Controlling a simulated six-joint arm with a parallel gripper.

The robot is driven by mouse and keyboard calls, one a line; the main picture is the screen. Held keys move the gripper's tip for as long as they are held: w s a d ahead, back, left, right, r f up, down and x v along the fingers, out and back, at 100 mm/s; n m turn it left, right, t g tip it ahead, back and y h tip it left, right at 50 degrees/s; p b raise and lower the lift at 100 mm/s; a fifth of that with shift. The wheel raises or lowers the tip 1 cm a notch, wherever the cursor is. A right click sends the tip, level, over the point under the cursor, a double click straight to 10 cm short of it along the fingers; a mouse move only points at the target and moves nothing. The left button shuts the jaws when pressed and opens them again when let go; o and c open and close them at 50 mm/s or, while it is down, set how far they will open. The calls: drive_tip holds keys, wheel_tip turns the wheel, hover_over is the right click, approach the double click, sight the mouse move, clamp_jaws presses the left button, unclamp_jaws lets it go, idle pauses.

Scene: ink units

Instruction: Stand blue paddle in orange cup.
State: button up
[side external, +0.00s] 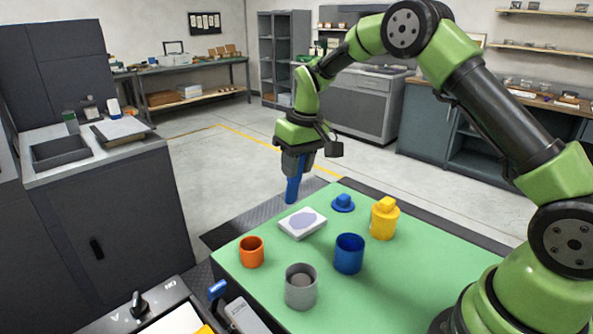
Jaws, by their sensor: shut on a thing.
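My gripper (295,175) points down above the far left edge of the table and is shut on the blue paddle (292,190). The paddle hangs roughly upright; its upper part is hidden in the jaws. Its lower end appears clear of the green top. The orange cup (251,258) stands upright at the left of the table, its opening facing up. It is nearer the camera than the paddle and apart from it.
On the green table (390,290) stand a white block with a purple disc (302,222), a blue lid (342,204), a yellow canister (384,222), a blue cup (349,256) and a grey cup (300,292). The grey cup is close to the orange cup.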

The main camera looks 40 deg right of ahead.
drive_tip(key=a+r, duration=0.1)
drive_tip(key=a, duration=1.1)
wheel_tip(320, 180, down, 7)
drive_tip(key=shift+s, duration=0.2)
drive_tip(key=o, duration=1)
